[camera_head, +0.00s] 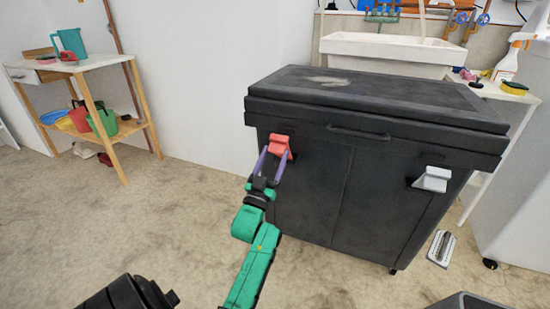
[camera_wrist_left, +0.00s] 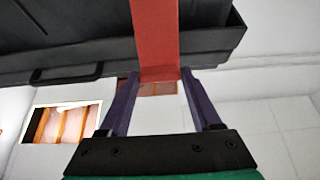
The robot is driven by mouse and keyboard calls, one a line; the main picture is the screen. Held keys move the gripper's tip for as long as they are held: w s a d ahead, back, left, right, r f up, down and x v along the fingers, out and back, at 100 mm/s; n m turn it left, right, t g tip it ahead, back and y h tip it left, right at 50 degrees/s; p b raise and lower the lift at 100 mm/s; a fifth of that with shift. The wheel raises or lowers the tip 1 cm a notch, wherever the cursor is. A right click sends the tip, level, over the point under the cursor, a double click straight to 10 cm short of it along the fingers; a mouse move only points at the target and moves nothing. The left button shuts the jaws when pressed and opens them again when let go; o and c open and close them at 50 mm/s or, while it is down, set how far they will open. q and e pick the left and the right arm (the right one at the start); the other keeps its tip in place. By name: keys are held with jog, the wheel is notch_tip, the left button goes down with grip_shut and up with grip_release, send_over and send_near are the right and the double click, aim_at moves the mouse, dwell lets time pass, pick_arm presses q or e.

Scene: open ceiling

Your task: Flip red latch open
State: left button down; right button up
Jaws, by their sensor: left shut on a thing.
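The red latch (camera_head: 279,145) sits on the front of a large black chest (camera_head: 330,190), near its upper left. My left gripper (camera_head: 270,163) reaches it from the front and below, with its purple fingers on either side of the latch. In the left wrist view the red latch (camera_wrist_left: 157,40) comes down between the two finger tips (camera_wrist_left: 158,80). The gripper is shut on it. The chest's lid (camera_head: 380,95) is down. A grey-white latch (camera_head: 432,179) sits on the chest's right front. My right gripper is not in view.
A wooden shelf (camera_head: 85,75) with a teal jug, basins and buckets stands at the left. A white sink (camera_head: 390,50) is behind the chest. A metal grater-like object (camera_head: 441,248) lies on the floor at the right. The floor left of my arm is clear.

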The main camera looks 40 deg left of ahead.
pick_arm(q)
jog(key=shift+s+d+f, duration=0.1)
jog(key=shift+s+f, duration=0.05)
jog(key=shift+f, duration=0.4)
jog(key=shift+c, duration=0.4)
grip_release()
jog(key=shift+r, duration=0.1)
jog(key=p+v, duration=0.2)
jog(key=v, duration=1.2)
jog(key=shift+s, duration=0.3)
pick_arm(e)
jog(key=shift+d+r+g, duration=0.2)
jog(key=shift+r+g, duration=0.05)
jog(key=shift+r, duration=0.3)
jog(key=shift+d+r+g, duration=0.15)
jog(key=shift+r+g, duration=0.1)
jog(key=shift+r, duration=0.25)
pick_arm(q)
jog(key=shift+d, duration=0.1)
